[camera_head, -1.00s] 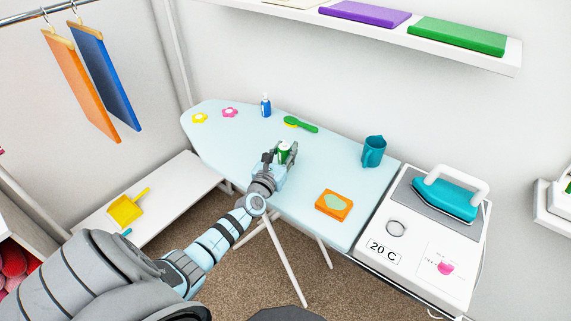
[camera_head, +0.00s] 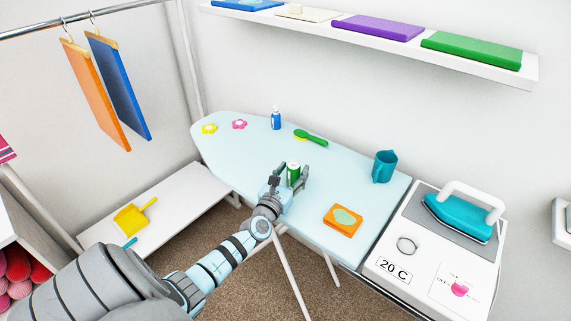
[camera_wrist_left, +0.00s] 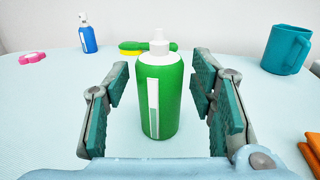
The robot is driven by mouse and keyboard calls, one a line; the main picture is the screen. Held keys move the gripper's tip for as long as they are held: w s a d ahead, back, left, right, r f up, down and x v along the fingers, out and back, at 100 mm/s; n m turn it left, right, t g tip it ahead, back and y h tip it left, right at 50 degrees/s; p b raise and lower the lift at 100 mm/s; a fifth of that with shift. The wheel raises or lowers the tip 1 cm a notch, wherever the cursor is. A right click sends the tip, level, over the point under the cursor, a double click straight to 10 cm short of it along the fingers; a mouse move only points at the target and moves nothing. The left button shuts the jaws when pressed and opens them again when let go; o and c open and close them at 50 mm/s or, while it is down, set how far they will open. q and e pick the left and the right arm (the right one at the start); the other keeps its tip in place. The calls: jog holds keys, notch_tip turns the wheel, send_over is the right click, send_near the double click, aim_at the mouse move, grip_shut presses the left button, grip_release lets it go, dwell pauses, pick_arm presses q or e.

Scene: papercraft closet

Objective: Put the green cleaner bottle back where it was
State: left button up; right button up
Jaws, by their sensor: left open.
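The green cleaner bottle (camera_head: 293,174) stands upright on the light blue ironing board (camera_head: 240,160). In the left wrist view the green bottle (camera_wrist_left: 160,100) has a white pump top and a white label. My left gripper (camera_head: 288,178) is open, with one finger on each side of the bottle. In the left wrist view both fingers of the left gripper (camera_wrist_left: 158,110) show clear gaps to the bottle. My right gripper is not in view.
A teal iron (camera_head: 459,216) stands at the right. A white shelf (camera_head: 480,69) hangs above.

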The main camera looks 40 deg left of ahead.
pick_arm(q)
jog(key=p+v, duration=0.1)
jog(key=v, duration=0.9)
jog(key=shift+s+r, duration=0.2)
jog(key=shift+s, duration=0.15)
jog(key=shift+w, duration=0.1)
